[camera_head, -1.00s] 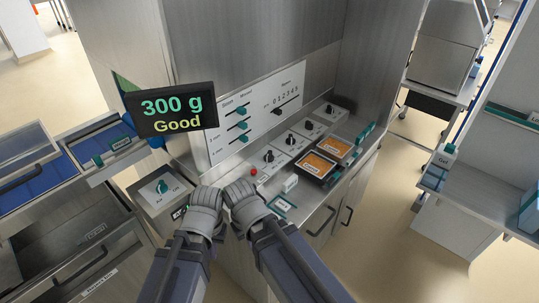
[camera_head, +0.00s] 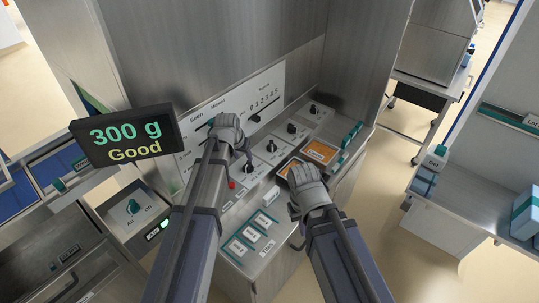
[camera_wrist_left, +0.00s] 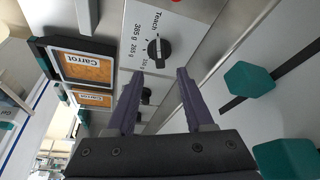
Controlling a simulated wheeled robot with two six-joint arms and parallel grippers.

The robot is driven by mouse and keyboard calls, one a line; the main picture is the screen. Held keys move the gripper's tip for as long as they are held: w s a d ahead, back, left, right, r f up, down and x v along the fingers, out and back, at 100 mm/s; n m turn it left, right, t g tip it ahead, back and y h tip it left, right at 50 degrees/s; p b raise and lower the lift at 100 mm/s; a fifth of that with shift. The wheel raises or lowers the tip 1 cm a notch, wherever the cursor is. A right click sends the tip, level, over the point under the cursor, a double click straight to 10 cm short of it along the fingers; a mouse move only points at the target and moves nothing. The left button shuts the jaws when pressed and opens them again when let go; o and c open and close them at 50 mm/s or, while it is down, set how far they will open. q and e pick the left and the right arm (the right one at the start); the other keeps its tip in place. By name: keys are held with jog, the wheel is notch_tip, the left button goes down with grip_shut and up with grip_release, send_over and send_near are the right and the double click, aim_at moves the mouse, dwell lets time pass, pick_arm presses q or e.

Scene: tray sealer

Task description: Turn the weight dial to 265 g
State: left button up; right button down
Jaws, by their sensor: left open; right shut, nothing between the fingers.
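A black dial knob (camera_wrist_left: 158,48) sits on a white plate marked "Teach" with gram labels (camera_wrist_left: 137,40), including what reads as 385 g and 265 g. Its setting is too small to read surely. In the head view this appears to be the dial (camera_head: 246,169) nearest the red button. My left gripper (camera_wrist_left: 160,72) is open, with the knob just beyond and between its fingertips, apart from it. In the head view my left gripper (camera_head: 228,130) is over the panel. My right gripper (camera_head: 304,180) is shut and empty beside the trays. The display (camera_head: 124,136) reads "300 g Good".
More black dials (camera_head: 292,128) line the ledge. Carrot trays (camera_head: 321,152) lie to their right. The red button (camera_head: 232,184) is close to my left forearm. Teal slider handles (camera_wrist_left: 250,78) stick out on the wall panel near my left gripper.

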aim_at(247, 164)
pick_arm(q)
jog(key=b+x, duration=0.7)
jog(key=x, duration=0.1)
jog(key=shift+w+d+r, duration=0.1)
jog(key=shift+w+d, duration=0.05)
jog(key=shift+c, duration=0.3)
grip_shut()
dwell(0.4)
